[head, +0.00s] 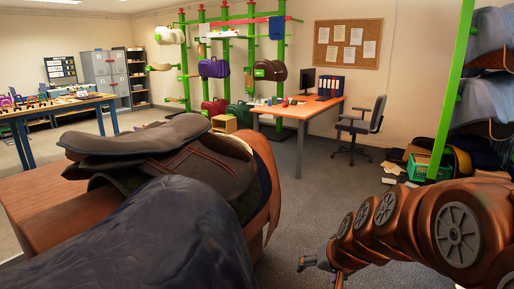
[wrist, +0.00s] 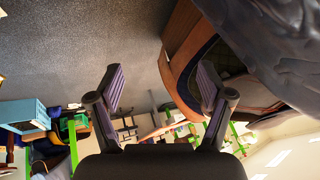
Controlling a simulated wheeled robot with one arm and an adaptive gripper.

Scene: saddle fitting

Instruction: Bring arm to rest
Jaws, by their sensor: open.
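My arm reaches in from the right of the head view, copper-brown with round grey joint caps. My gripper (head: 322,265) is at its left end, low in the picture and right of the saddle stand, over grey carpet. In the wrist view my gripper (wrist: 163,85) shows two dark fingers with purple-grey pads spread wide, with nothing between them. The gripper's lower tip is partly cut off by the bottom edge of the head view.
A dark saddle (head: 165,150) sits on a wooden stand (head: 45,210) at left, with a dark padded cover (head: 150,240) in front. A desk (head: 300,108) and an office chair (head: 361,128) stand behind. A green rack post (head: 447,100) rises at right. Carpet (head: 310,205) between is clear.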

